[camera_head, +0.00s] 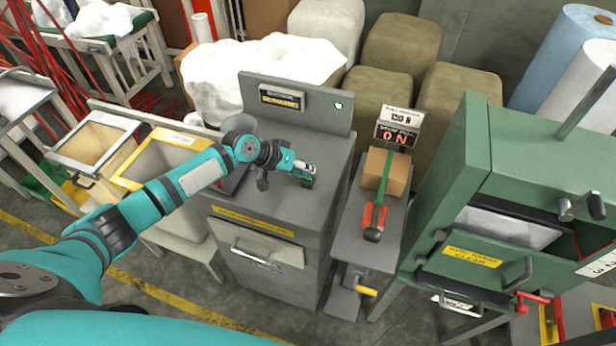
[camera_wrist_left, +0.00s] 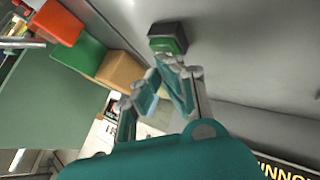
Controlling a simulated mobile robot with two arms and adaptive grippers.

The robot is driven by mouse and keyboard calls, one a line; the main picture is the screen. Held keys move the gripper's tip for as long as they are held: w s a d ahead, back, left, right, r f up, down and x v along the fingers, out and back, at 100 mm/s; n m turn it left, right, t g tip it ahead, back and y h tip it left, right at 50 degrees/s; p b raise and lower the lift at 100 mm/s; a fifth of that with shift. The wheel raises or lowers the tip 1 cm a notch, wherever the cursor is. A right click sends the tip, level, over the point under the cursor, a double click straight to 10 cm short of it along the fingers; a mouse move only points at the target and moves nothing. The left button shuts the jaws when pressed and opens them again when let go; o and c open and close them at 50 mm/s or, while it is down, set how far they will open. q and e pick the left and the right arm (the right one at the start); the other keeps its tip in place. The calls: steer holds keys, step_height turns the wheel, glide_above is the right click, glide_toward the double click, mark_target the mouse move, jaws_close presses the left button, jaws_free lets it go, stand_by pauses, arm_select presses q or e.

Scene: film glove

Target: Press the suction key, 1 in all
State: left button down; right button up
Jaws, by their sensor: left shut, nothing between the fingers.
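The suction key is a small dark block with a green face. It shows in the left wrist view (camera_wrist_left: 168,38) at top centre and in the head view (camera_head: 307,183) on the grey machine's top (camera_head: 325,160). My left gripper (camera_head: 303,172) reaches in from the left over that top. Its fingers are shut and empty, with the tips right beside the key. In the left wrist view the fingertips (camera_wrist_left: 175,64) lie just below the key and partly overlap its edge. I cannot tell whether they touch it. My right gripper is not in view.
A back panel (camera_head: 318,114) with a label and a small light rises behind the machine top. To the right stand a narrow bench (camera_head: 348,216) with a cardboard box (camera_head: 376,170) and red-handled tool, and a green machine (camera_head: 468,158). Open bins (camera_head: 165,140) stand left.

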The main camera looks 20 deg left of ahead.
arm_select(q)
steer(key=shift+r+p, duration=0.8)
steer(key=shift+r, duration=0.1)
steer(key=shift+r, duration=0.1)
step_height(320, 180, up, 5)
steer(key=p, duration=0.4)
stand_by(0.6)
